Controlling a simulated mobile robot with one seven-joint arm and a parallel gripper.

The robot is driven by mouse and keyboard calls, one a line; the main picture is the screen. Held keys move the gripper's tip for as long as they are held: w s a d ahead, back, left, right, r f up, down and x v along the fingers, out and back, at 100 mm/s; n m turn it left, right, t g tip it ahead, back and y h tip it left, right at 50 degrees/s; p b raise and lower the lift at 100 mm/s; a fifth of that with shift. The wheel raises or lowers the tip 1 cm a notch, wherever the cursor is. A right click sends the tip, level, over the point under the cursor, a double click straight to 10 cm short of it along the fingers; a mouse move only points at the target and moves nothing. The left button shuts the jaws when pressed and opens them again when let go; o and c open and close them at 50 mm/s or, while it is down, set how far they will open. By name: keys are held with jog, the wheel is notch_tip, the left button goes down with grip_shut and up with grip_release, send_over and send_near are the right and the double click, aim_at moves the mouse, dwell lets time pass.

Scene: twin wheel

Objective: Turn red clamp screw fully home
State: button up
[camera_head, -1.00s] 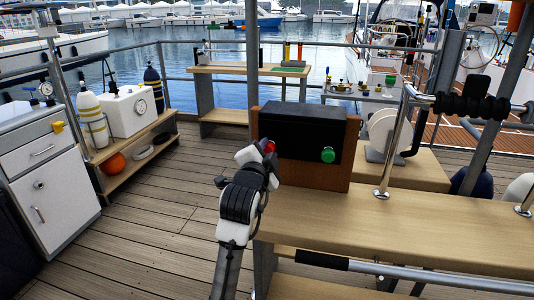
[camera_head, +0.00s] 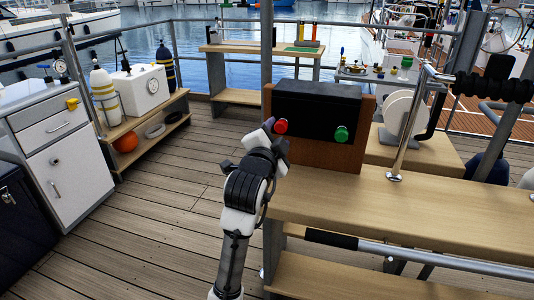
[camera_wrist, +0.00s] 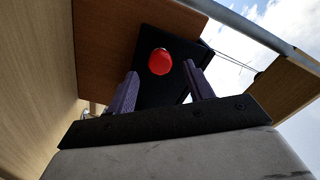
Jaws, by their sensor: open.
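The red clamp screw (camera_head: 281,126) is a round red knob on the left of the black front of a wooden-sided box. A green knob (camera_head: 341,134) sits on the same black panel (camera_head: 314,112), to the right. My gripper (camera_head: 268,135) is just left of and in front of the red screw. In the wrist view the red screw (camera_wrist: 160,61) shows beyond and between the two open purple-grey fingers (camera_wrist: 158,88). The fingers appear apart from the screw, and nothing is held.
The box stands on a wooden bench (camera_head: 430,215) with a chrome rail post (camera_head: 400,140). A white reel (camera_head: 395,117) stands behind it to the right. A cabinet (camera_head: 65,155) and a shelf unit (camera_head: 150,128) stand left. The deck between is open.

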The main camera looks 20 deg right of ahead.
jog(key=b+v, duration=0.1)
jog(key=v, duration=0.9)
jog(key=shift+a, duration=0.2)
jog(key=shift+s, duration=0.15)
